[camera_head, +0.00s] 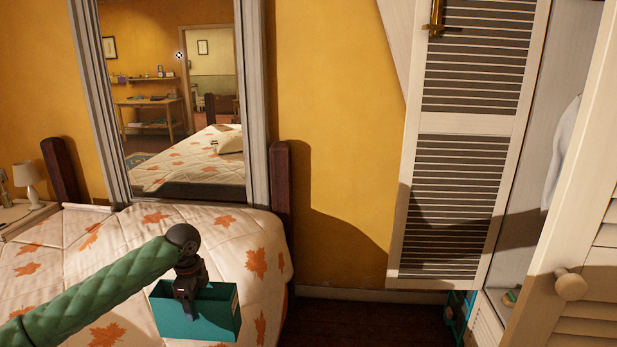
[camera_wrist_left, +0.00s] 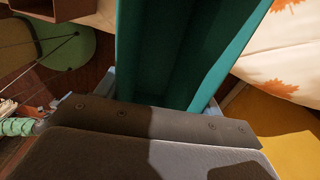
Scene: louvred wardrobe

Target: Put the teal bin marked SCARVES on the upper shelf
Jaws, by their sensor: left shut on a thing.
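The teal bin (camera_head: 215,318) is an open-topped box at the lower middle of the head view, over the maple-leaf bed. My left gripper (camera_head: 188,308) comes down on it from above and is shut on its near wall. The bin looks roughly upright and empty. Its teal inside (camera_wrist_left: 170,55) fills the upper middle of the wrist view, beyond my gripper (camera_wrist_left: 165,125). No SCARVES marking is readable from here. The wardrobe is at the right, and its upper shelf is out of view. My right gripper is not in view.
A louvred wardrobe door (camera_head: 465,150) stands open, and another door with a round knob (camera_head: 571,284) is at the right edge. The bed (camera_head: 255,265) fills the lower left. A strip of dark floor (camera_head: 370,325) lies between bed and wardrobe. A mirror (camera_head: 180,110) hangs behind the bed.

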